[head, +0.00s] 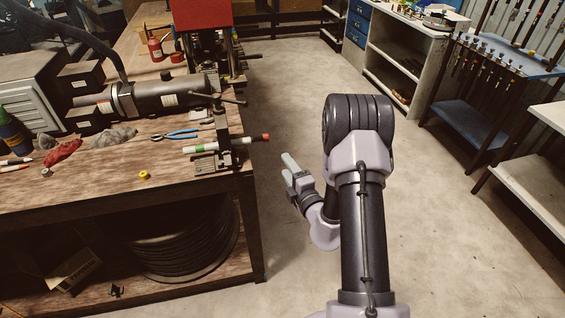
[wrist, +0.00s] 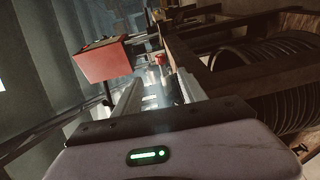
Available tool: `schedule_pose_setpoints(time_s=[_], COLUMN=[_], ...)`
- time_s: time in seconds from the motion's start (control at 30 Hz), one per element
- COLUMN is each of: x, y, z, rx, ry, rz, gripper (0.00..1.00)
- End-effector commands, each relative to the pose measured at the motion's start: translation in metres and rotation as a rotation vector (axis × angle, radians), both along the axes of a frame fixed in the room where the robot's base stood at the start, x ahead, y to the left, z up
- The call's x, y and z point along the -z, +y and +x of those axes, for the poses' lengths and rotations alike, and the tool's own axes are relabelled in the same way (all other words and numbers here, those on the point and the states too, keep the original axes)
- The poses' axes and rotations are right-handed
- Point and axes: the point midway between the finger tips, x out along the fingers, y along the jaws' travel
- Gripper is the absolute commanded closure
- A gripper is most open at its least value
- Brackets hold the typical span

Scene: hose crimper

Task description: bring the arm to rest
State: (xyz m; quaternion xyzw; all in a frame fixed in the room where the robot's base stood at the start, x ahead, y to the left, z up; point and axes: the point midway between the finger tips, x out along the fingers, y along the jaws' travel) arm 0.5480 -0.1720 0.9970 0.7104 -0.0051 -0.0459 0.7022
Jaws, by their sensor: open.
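My arm is folded in the middle right of the head view, in front of the bench's right end. My gripper (head: 291,172) is over the aisle floor, to the right of the bench edge and apart from it. In the wrist view its two fingers stand apart at my gripper (wrist: 158,90), with nothing held between them.
A red machine (head: 203,12) stands behind. A hose coil (head: 185,245) lies below. A blue rack (head: 465,118) stands right. The aisle floor is clear.

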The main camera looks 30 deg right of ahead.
Motion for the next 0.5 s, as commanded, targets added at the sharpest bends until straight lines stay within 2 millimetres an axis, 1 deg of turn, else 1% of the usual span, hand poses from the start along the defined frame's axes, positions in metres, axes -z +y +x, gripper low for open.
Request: schedule_pose_setpoints(time_s=[0.1, 0.17, 0.23, 0.27, 0.3, 0.33, 0.37, 0.4, 0.47, 0.5], x=[0.0, -0.004, -0.023, -0.036, -0.058, -0.075, -0.093, -0.115, -0.142, -0.156], y=[0.0, 0.005, 0.026, 0.042, 0.07, 0.095, 0.122, 0.159, 0.211, 0.244], z=[0.0, 0.002, 0.008, 0.012, 0.014, 0.014, 0.009, -0.001, -0.028, -0.053], rx=[0.0, -0.018, -0.1, -0.161, -0.263, -0.354, -0.451, -0.584, -0.784, -0.918], ry=[0.0, -0.004, -0.023, -0.038, -0.065, -0.091, -0.119, -0.165, -0.244, -0.309], rz=[0.0, -0.01, -0.063, -0.102, -0.176, -0.245, -0.325, -0.445, -0.648, -0.804], gripper=[0.51, 0.51, 0.51, 0.51, 0.51, 0.51, 0.51, 0.51, 0.51, 0.51])
